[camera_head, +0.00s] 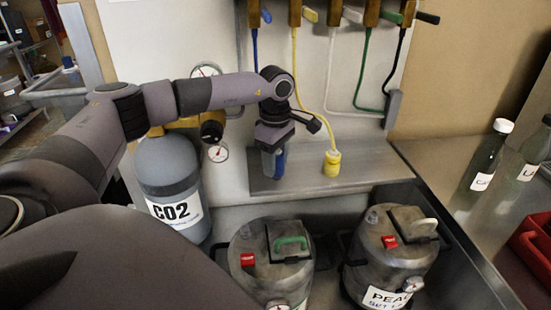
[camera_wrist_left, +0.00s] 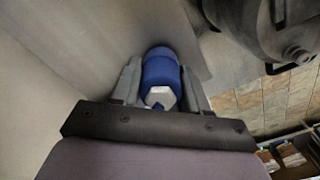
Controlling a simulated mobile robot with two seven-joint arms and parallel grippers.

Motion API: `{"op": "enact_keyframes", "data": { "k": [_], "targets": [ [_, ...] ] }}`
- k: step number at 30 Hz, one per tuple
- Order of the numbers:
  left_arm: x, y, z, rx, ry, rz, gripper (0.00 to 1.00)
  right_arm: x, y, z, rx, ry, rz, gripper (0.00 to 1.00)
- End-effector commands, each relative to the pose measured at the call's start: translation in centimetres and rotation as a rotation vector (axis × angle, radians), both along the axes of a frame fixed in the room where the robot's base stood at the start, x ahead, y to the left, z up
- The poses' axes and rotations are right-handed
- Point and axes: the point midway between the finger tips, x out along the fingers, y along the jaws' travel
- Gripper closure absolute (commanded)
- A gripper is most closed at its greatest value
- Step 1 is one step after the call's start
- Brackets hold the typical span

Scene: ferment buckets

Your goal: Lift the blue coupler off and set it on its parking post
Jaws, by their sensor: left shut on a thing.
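My left gripper (camera_head: 272,168) points down over the left end of the grey shelf (camera_head: 305,182) on the back wall. It is shut on the blue coupler (camera_wrist_left: 160,72), which sits between the two fingers in the left wrist view. In the head view only a strip of the blue coupler (camera_head: 281,162) shows beside the fingers. The gripper hides its lower end, so I cannot tell whether it touches the shelf or a post there. My right gripper is not in view.
A yellow coupler (camera_head: 333,160) stands on the shelf to the right. Below are two metal kegs, one with a green handle (camera_head: 290,243), one labelled PEA (camera_head: 387,298). A CO2 cylinder (camera_head: 168,172) stands left. Hoses hang from the taps (camera_head: 338,12). Bottles (camera_head: 488,156) stand at right.

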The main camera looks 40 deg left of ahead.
Motion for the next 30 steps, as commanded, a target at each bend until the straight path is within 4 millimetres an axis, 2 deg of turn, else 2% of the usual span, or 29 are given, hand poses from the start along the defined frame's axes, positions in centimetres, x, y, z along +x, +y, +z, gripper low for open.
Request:
{"op": "enact_keyframes", "data": {
  "k": [30],
  "targets": [
    [-0.01,-0.02,-1.04,0.0,0.0,0.0,0.92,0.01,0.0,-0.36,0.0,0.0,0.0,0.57]
  ]
}}
